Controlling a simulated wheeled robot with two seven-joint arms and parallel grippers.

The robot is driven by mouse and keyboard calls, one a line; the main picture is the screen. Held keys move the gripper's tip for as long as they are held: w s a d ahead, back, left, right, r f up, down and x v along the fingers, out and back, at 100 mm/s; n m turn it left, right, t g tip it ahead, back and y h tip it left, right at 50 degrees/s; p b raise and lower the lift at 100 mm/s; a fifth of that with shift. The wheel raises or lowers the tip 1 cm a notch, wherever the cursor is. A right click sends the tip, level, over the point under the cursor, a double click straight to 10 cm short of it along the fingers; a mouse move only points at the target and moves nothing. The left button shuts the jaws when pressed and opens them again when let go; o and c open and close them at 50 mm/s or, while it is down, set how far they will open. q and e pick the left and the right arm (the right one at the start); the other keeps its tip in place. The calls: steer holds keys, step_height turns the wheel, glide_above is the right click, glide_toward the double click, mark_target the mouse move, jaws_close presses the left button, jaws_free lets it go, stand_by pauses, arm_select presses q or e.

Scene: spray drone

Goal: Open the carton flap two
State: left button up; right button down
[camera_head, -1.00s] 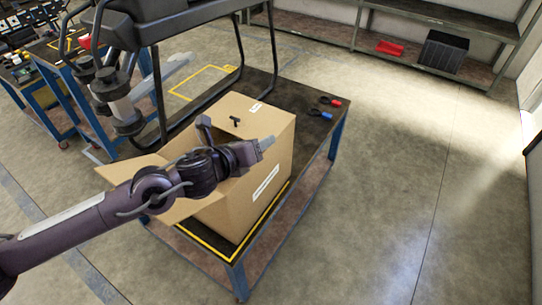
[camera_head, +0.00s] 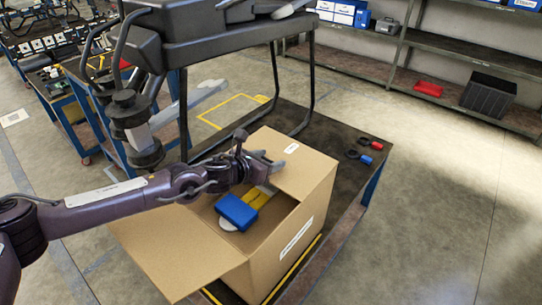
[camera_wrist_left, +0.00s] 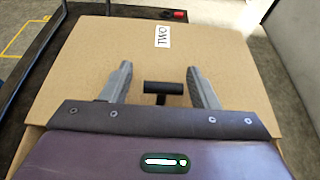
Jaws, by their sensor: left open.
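The cardboard carton (camera_head: 290,240) stands on the table with one flap (camera_head: 180,255) folded outward at the near left. Flap two (camera_head: 305,172) lies flat over the far part of the carton; its "TWO" label (camera_wrist_left: 163,36) is readable in the left wrist view. A short black T-shaped handle (camera_wrist_left: 163,88) stands up from this flap. My left gripper (camera_head: 272,164) is open above flap two. In the left wrist view, the open fingers of my left gripper (camera_wrist_left: 158,72) straddle the handle, not visibly touching it. In the head view the arm hides the handle. My right gripper is not in view.
Inside the carton are a blue item (camera_head: 236,212) and a yellow one (camera_head: 257,198). A large dark drone frame (camera_head: 220,35) stands over the table's left side. Red and blue-handled tools (camera_head: 365,158) lie beside the carton. The floor at right is clear.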

arm_select(q)
steer(key=shift+w+d+f, duration=0.1)
steer(key=shift+w+d, duration=0.2)
steer(key=shift+d, duration=0.15)
steer(key=shift+w, duration=0.1)
jaws_close()
